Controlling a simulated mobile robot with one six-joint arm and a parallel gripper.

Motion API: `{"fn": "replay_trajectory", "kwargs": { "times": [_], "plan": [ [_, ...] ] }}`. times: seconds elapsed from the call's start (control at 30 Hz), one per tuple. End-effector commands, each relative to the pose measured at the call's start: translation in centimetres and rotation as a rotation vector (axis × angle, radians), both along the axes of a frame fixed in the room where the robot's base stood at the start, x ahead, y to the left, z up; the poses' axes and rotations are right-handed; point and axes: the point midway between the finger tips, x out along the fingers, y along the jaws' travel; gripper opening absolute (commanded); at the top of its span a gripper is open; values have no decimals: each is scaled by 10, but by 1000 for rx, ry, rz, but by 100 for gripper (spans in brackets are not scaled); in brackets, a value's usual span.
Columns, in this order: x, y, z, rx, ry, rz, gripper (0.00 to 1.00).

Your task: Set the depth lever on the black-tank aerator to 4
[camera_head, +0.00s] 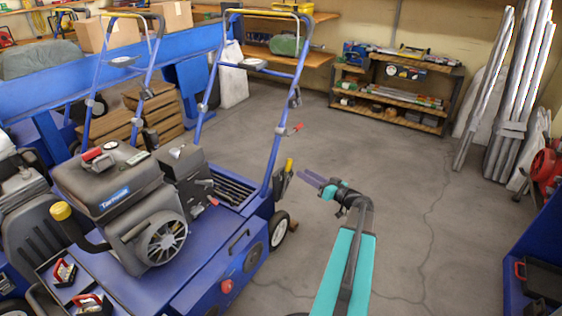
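The black-tank aerator (205,278) is a blue machine with a dark grey-black tank (110,180) and a blue tube handle, standing at left centre. A lever with a yellow knob (289,165) stands upright beside a dark plate (279,184) on its right rear side, near the wheel. Any numbers on the plate are too small to read, so I cannot tell the lever's setting. My gripper (304,177) has two purple fingers pointing left towards the lever. The fingers look apart with nothing between them, and their tips appear just right of the lever, not touching it.
A red-tipped lever (298,127) sits on the aerator's handle, above the yellow knob. A second blue-handled machine (108,62) stands behind left. Wooden crates (150,113), a shelf unit (398,92) and grey pipes (512,90) line the back. Floor at centre right is clear.

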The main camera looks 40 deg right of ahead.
Motion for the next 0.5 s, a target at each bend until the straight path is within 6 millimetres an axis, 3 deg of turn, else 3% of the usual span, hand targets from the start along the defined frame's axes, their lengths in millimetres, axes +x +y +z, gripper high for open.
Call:
{"fn": "replay_trajectory", "kwargs": {
  "times": [0.27, 0.5],
  "plan": [
    [3, 2, 0, 0, 0, 3, 37],
    [19, 2, -1, -1, 0, 4, 37]
  ]
}}
